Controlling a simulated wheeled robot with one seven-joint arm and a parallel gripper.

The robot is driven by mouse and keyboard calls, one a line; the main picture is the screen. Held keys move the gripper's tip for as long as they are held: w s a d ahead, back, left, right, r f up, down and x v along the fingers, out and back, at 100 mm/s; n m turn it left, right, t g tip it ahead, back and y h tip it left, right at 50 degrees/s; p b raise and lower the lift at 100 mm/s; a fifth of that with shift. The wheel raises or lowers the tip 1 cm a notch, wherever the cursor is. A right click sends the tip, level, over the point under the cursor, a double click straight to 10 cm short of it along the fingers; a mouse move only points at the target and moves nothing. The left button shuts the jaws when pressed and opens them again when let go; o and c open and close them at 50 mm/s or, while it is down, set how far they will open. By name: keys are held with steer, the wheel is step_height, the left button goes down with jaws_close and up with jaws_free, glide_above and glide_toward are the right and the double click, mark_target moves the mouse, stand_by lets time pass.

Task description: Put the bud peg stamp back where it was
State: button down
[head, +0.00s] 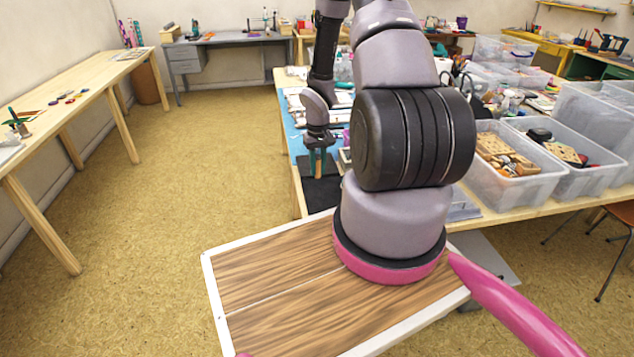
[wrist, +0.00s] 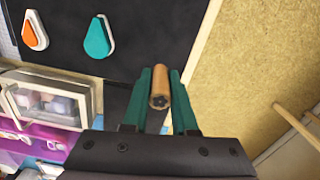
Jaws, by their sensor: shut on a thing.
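My gripper (wrist: 160,78) has teal fingers and is shut on the bud peg stamp (wrist: 160,90), a short light-wood peg. One end with a dark, bud-like mark faces the wrist camera. In the wrist view the peg lies over the black mat (wrist: 150,25), close to the table's edge; whether it touches the mat I cannot tell. An orange drop-shaped inkpad (wrist: 33,34) and a teal drop-shaped inkpad (wrist: 97,40) lie on the mat to the left.
A clear-lidded box (wrist: 48,100) stands beside the mat, with a purple thing (wrist: 15,155) near it. The floor (wrist: 240,70) drops away right of the table edge. In the head view, plastic bins (head: 515,178) of wooden pieces stand on the table to the right.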

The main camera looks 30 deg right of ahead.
mark_target(318, 176)
steer(key=shift+f, duration=2.55)
steer(key=c, duration=0.7)
jaws_free()
steer(key=shift+f, duration=0.15)
step_height(318, 176, up, 12)
steer(key=shift+r, duration=0.25)
